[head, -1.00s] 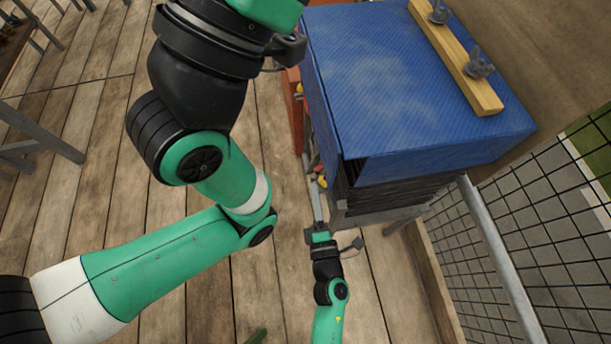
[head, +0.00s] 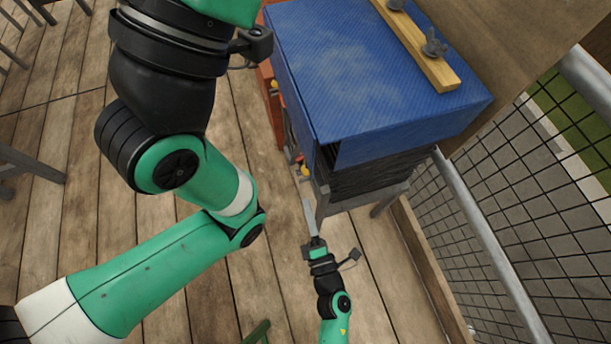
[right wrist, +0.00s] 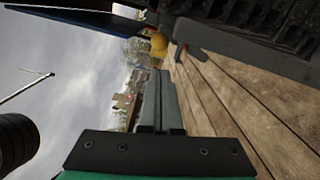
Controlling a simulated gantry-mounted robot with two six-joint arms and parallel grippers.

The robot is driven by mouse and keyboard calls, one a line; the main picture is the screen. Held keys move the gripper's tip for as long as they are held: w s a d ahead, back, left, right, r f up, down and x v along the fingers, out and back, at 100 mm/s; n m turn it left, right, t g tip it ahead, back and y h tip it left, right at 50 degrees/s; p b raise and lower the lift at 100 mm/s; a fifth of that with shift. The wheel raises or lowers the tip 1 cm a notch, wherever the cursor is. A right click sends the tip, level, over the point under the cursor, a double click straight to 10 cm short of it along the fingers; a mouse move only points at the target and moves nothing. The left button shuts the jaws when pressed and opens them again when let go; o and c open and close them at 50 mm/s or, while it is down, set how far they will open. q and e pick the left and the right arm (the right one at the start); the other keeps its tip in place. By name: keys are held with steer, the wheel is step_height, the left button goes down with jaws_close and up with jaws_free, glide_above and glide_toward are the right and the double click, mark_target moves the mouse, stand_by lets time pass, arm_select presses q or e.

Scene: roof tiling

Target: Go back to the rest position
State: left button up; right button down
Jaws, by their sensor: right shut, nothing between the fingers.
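My right gripper (head: 308,206) is in the lower middle of the head view, its thin grey fingers pointing up the picture. It is shut and empty, over the plank floor, beside the near left leg of the stand under the blue-covered stack. In the right wrist view its two fingers (right wrist: 158,78) lie together with nothing between them. A large green and black arm fills the left of the head view and runs out at the top. My left gripper does not show.
A blue cover (head: 370,80) lies over a dark stack (head: 375,175) on a grey stand (head: 355,203), with a wooden bar (head: 425,50) on top. A mesh fence (head: 500,180) stands at the right. Yellow and red items (head: 303,168) sit left of the stack.

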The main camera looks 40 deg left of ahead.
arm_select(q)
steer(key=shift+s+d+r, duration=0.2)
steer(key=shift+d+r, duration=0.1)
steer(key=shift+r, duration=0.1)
arm_select(e)
steer(key=v, duration=0.2)
steer(key=shift+s+d, duration=0.2)
steer(key=shift+r, duration=0.1)
